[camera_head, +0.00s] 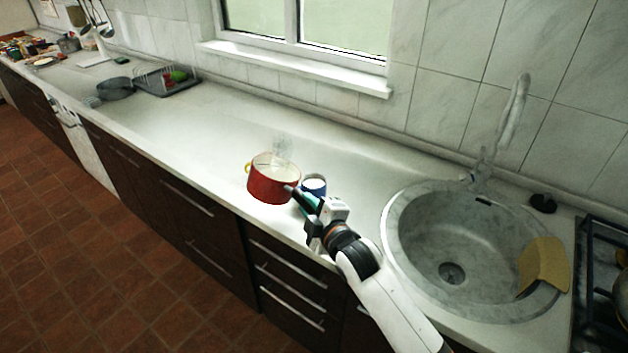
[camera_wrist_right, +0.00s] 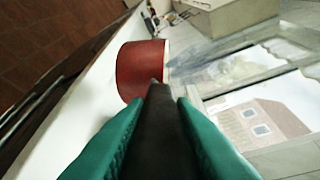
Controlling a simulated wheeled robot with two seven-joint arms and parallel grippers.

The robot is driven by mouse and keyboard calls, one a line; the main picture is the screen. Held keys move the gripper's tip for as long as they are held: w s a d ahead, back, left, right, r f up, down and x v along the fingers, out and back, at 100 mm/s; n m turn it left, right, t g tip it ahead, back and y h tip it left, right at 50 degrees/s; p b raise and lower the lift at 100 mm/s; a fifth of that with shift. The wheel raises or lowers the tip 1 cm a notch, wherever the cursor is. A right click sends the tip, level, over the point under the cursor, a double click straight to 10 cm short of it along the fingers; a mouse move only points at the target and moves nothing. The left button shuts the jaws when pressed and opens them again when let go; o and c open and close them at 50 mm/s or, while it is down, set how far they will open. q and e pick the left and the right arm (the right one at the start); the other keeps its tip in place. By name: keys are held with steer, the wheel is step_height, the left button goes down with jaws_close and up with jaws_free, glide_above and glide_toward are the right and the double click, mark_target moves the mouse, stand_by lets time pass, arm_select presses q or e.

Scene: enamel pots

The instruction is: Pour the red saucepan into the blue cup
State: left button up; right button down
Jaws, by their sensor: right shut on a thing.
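The red saucepan (camera_head: 270,185) is over the counter near its front edge, left of the blue cup, with a pale interior and a yellow handle at its left side. It also shows in the wrist view (camera_wrist_right: 140,70). My right gripper (camera_head: 301,198) is shut on its dark long handle (camera_wrist_right: 160,130), between the green fingers. The pan looks about upright; I cannot tell whether it touches the counter. The blue cup (camera_head: 314,187) with a white rim stands just right of the pan, partly hidden by my gripper. My left gripper is not in view.
A see-through thing (camera_head: 282,145) shows behind the pan. A dish rack (camera_head: 165,82) stands far left. The counter between is clear.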

steer(key=shift+s+a+n, duration=0.2)
steer(key=shift+a+n, duration=0.1)
steer(key=shift+a, duration=0.1)
steer(key=s+a+f+n+b, duration=0.2)
steer(key=a+f+n+b, duration=0.1)
steer(key=f, duration=0.2)
step_height(320, 180, up, 5)
steer(key=p, duration=0.5)
steer(key=s+d+r+m+t+h+b, duration=0.1)
steer(key=s+d+m+h, duration=0.3)
steer(key=s+d, duration=1.7)
steer(key=d+r+t+h, duration=0.1)
steer(key=d+h, duration=0.1)
steer(key=h, duration=0.1)
steer(key=shift+s, duration=0.4)
steer(key=shift+w+r, duration=0.1)
